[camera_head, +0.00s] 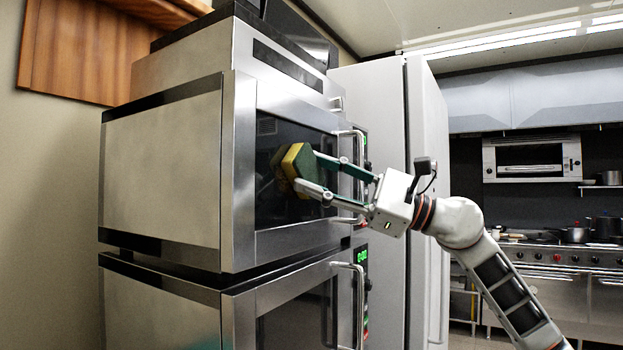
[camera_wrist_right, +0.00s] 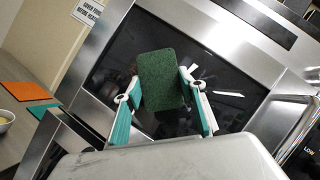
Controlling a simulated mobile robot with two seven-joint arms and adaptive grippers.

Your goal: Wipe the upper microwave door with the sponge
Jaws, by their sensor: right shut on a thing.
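The upper microwave (camera_head: 165,165) is a steel box with a dark glass door (camera_head: 285,215) that is shut. My right gripper (camera_head: 318,172) is shut on a yellow and green sponge (camera_head: 297,170) in front of the door glass. The sponge's yellow side faces the glass, where its reflection shows. I cannot tell whether it touches the glass. In the right wrist view the sponge's green face (camera_wrist_right: 163,80) sits between the fingers (camera_wrist_right: 163,108), over the dark door glass (camera_wrist_right: 120,60). My left gripper is not in view.
A lower microwave (camera_head: 165,310) stands directly below, with its own door handle (camera_head: 350,300). The upper door's vertical handle (camera_head: 357,170) is beside my right gripper. A tall grey cabinet (camera_head: 380,110) stands behind. A stove (camera_head: 560,265) with pots is far right.

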